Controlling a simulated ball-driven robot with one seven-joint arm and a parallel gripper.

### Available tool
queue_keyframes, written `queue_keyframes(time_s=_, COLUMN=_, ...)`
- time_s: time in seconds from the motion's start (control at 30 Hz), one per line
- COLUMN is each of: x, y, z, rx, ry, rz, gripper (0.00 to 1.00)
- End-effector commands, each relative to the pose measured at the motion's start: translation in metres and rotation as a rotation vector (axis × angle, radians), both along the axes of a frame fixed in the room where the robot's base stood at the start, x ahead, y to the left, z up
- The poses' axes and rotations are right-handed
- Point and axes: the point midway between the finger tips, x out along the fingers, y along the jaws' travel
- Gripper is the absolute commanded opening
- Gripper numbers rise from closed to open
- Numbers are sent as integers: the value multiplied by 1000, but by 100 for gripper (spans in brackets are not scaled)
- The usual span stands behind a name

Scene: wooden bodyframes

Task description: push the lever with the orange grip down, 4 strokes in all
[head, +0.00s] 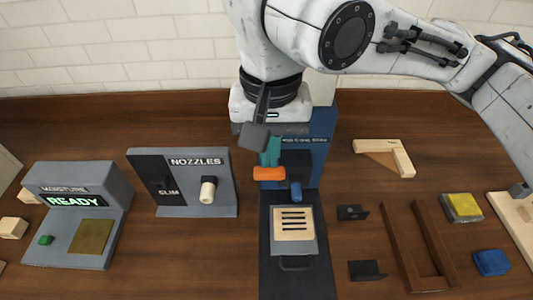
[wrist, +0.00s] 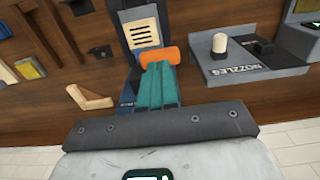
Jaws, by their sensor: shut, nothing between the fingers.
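The orange grip (head: 269,174) of the lever lies crosswise in front of the blue upright machine (head: 322,127). It also shows in the wrist view (wrist: 160,54). My gripper (head: 269,155) is shut and empty, its teal fingers pointing down. The fingertips are right at the orange grip and overlap it in both views; I cannot tell whether they touch it. In the wrist view my gripper (wrist: 157,72) covers part of the grip's near side. The rest of the lever is mostly hidden. A blue cylinder (head: 296,192) hangs beside the grip, above a slotted light plate (head: 293,232).
The grey NOZZLES stand (head: 220,190) with a white peg is to the left. Farther left is the grey moisture unit (head: 95,205), its display reading READY. To the right lie a wooden corner piece (head: 402,158), dark brackets (head: 366,270), a brown frame (head: 400,250) and sanding blocks (head: 462,206).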

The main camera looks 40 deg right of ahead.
Motion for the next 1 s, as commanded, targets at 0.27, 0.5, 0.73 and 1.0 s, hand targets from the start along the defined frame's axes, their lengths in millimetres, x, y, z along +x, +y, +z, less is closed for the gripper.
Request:
queue_keyframes(time_s=0.27, x=0, y=0, z=7, rx=-1, ry=-1, rz=0, gripper=0)
queue_keyframes(time_s=0.5, x=0, y=0, z=29, rx=0, ry=-1, rz=-1, gripper=0)
queue_keyframes(time_s=0.73, x=0, y=0, z=46, rx=0, ry=-1, rz=0, gripper=0)
queue_keyframes(time_s=1.0, x=0, y=0, z=50, rx=-1, ry=1, rz=0, gripper=0)
